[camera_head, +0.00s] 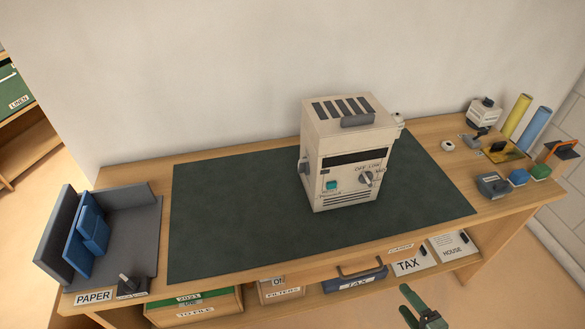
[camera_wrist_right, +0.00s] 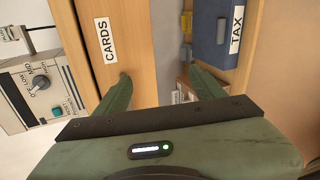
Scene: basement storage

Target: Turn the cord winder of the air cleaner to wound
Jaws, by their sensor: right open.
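The air cleaner (camera_head: 340,145) is a cream box with a slotted top and a grey top handle, standing upright on the dark green mat. Its front has a teal button (camera_head: 331,185) and a grey dial (camera_head: 366,179) with OFF and LOW markings. A dark round part (camera_head: 303,167) sticks out of its left side and a small pale part (camera_head: 398,119) shows at its right; I cannot tell which is the cord winder. My right gripper (camera_head: 418,306) is open and empty in front of the table edge, apart from the cleaner. The cleaner shows sideways in the right wrist view (camera_wrist_right: 28,90).
The green mat (camera_head: 235,235) is clear around the cleaner. A grey paper holder (camera_head: 132,196) stands at left. A label maker (camera_head: 492,186), small blocks and rolled tubes crowd the right end. Boxes and a blue TAX case (camera_head: 354,279) sit on the shelf below.

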